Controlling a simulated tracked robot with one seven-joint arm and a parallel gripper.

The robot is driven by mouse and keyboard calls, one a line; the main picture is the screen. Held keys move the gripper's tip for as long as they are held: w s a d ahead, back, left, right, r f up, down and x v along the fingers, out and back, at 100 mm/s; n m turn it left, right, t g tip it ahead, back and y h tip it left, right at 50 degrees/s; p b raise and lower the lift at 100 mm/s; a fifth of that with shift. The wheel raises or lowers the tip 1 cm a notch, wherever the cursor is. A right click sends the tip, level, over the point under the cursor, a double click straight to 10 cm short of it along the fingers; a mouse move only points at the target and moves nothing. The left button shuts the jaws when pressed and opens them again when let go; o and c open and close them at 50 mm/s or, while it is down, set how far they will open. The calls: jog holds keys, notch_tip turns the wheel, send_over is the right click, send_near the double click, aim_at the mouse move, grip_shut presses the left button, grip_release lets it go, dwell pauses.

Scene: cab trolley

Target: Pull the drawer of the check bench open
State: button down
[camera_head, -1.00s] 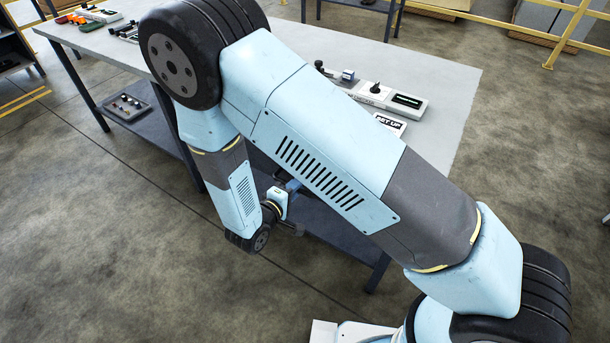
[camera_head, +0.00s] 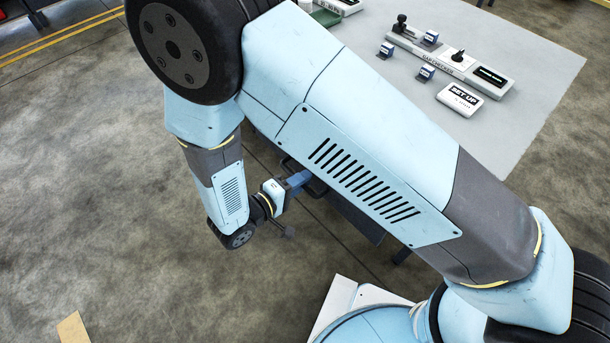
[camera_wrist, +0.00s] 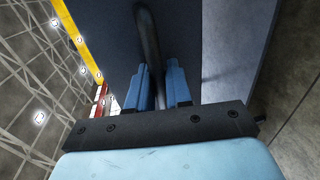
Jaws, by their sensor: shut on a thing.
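The check bench (camera_head: 535,95) has a pale grey top and fills the upper right of the head view. My gripper (camera_wrist: 158,67) has its two blue fingers on either side of a dark bar handle (camera_wrist: 148,28) and is shut on it. The handle stands out from a dark flat drawer front (camera_wrist: 215,35) in the wrist view. In the head view my gripper (camera_head: 299,180) is at the handle, below the bench's near edge. My arm hides most of the drawer there, so I cannot tell how far it is open.
On the bench top are a long grey device (camera_head: 460,65) with a black knob, several small blue-and-white blocks (camera_head: 427,73) and a white "SET UP" card (camera_head: 460,98). A tan piece (camera_head: 73,328) lies at the lower left. Open concrete floor (camera_head: 90,180) lies left of my arm.

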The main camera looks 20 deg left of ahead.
jog(key=shift+d+f, duration=0.1)
jog(key=shift+f, duration=0.1)
jog(key=c, duration=1.2)
grip_release()
jog(key=shift+r, duration=0.1)
jog(key=v, duration=1.3)
jog(key=shift+s+a, duration=0.25)
jog(key=shift+s, duration=0.1)
